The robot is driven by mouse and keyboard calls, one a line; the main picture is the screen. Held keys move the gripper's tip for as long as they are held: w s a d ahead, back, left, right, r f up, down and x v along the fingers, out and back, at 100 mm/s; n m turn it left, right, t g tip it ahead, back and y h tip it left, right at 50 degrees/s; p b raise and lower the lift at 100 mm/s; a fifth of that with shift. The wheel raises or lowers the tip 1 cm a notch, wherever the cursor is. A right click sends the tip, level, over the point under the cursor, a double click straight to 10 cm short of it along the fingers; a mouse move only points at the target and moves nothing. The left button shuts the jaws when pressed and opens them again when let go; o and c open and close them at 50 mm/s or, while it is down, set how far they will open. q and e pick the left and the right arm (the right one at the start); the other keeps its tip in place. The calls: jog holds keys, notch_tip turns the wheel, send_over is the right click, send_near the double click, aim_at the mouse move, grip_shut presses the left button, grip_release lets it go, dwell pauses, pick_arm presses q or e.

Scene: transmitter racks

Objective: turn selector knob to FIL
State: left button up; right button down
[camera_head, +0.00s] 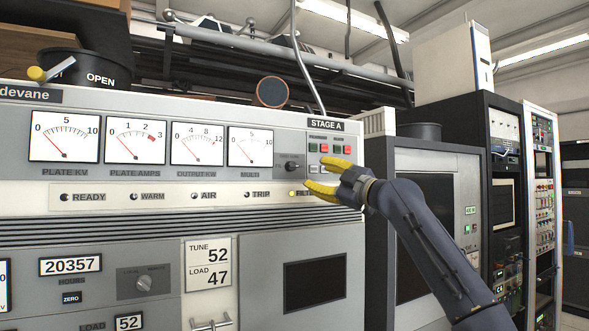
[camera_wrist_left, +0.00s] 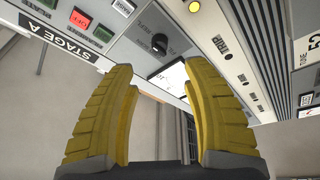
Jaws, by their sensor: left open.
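The selector knob (camera_head: 291,166) is a small black round knob on the grey panel, right of the MULTI meter (camera_head: 250,146). In the left wrist view the knob (camera_wrist_left: 159,43) shows near the top, ahead of and between my fingers. My left gripper (camera_head: 318,173) has yellow fingers, open and empty, just right of the knob. In the left wrist view the gripper (camera_wrist_left: 160,68) has clear space between its fingertips. It appears apart from the knob. My right gripper is not in view.
Green and red buttons (camera_head: 323,148) sit above the fingers, under the STAGE A label (camera_head: 326,124). A lit yellow lamp (camera_head: 292,193) is below the knob, its label partly covered by a finger. A grey cabinet (camera_head: 425,160) stands to the right, behind my arm.

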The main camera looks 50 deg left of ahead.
aim_at(296, 168)
pick_arm(q)
jog(key=x, duration=1.1)
jog(key=shift+c, duration=0.2)
grip_shut()
